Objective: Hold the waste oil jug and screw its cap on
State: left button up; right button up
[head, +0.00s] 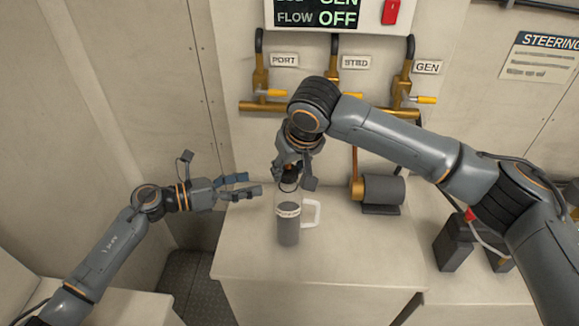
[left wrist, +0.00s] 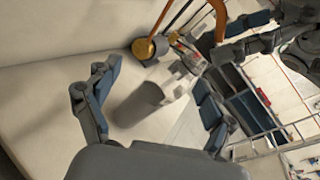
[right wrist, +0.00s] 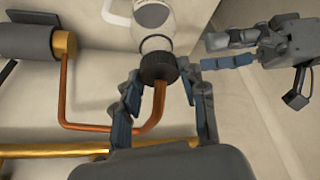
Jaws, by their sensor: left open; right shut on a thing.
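The waste oil jug (head: 288,232) stands upright on the white bench, with dark contents, a pale label band and a white handle on its right. It also shows in the left wrist view (left wrist: 140,104), between and beyond the fingers. The dark ribbed cap (right wrist: 157,68) is at the jug's neck; I cannot tell whether it is threaded. My right gripper (head: 293,182) reaches down from above and is shut on the cap, partly hiding it in the head view. My left gripper (head: 253,185) is open and empty, left of the jug's upper part, its fingers pointing towards it.
The bench top (head: 345,255) is clear in front of the jug. A grey cylinder with a brass end (head: 383,190) stands at right behind it. Brass valves with yellow handles (head: 262,85) and a copper pipe (right wrist: 100,128) are on the wall behind. A panel (head: 340,14) hangs above.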

pick_arm(q)
notch_tip(320, 180, up, 3)
jog(key=w+a+t, duration=0.1)
jog(key=w+a, duration=0.1)
jog(key=m+y, duration=0.2)
jog(key=m, duration=0.2)
send_near(293, 234)
jog(key=w+f, duration=0.2)
jog(key=f, duration=0.1)
jog(key=shift+w+d+f, duration=0.1)
jog(key=shift+w, duration=0.3)
jog(key=shift+f+x, duration=0.15)
jog(key=shift+x, duration=2.35)
jog(key=shift+f+x, duration=0.1)
jog(key=shift+x, duration=2.35)
jog(key=shift+c, duration=0.3)
jog(key=shift+s, duration=0.1)
jog(key=c, duration=0.8)
jog(key=o, duration=1.1)
